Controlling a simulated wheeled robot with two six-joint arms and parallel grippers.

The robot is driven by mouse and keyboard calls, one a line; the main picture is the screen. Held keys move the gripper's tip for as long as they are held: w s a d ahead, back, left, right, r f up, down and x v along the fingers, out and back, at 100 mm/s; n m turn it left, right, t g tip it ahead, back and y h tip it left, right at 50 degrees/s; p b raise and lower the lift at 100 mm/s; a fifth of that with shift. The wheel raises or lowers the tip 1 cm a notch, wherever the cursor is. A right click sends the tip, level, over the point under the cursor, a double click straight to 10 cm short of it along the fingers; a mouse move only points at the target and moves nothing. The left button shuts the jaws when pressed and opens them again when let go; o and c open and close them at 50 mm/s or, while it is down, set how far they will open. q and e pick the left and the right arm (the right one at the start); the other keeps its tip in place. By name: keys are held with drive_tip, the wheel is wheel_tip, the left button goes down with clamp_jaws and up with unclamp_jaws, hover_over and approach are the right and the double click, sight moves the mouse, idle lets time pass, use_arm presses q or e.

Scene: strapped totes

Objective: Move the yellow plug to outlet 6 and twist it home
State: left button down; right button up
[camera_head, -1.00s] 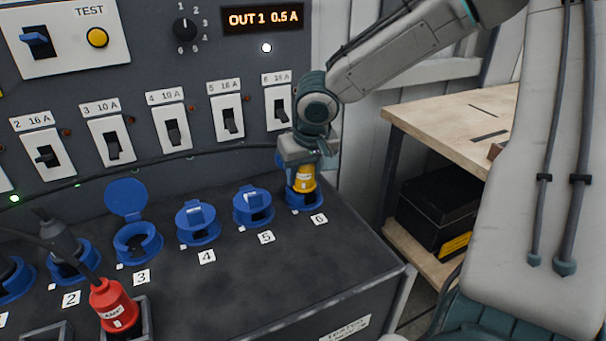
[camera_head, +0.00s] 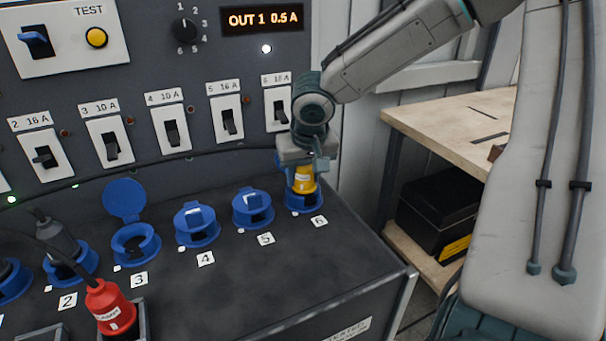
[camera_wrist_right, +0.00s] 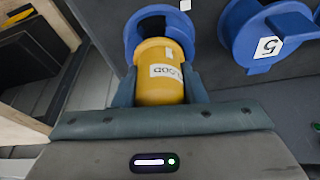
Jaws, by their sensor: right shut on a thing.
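The yellow plug (camera_head: 303,182) stands upright at the blue outlet 6 (camera_head: 303,204), at the right end of the outlet row. My right gripper (camera_head: 303,168) is shut on the plug from above. In the right wrist view the plug (camera_wrist_right: 160,75) sits between the two fingers of my right gripper (camera_wrist_right: 160,90), with a white label facing the camera. The blue ring of outlet 6 (camera_wrist_right: 135,40) shows around and beyond the plug's far end. How deep the plug sits is hidden. My left gripper is not in view.
Outlet 5 (camera_head: 253,208) and outlet 4 (camera_head: 197,225) stand to the left with lids down. Outlet 3 (camera_head: 136,243) has its lid raised. A red plug (camera_head: 110,306) stands in a holder at the front. A wooden bench (camera_head: 450,110) is at right.

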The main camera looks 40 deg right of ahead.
drive_tip(key=shift+m, duration=0.5)
drive_tip(key=o, duration=1.1)
drive_tip(key=shift+o, duration=0.2)
drive_tip(key=shift+r, duration=0.1)
drive_tip(key=p+v, duration=0.1)
drive_tip(key=v, duration=0.9)
drive_tip(key=shift+s+a+r, duration=0.15)
drive_tip(key=shift+a+r, duration=0.05)
drive_tip(key=shift+r, duration=0.1)
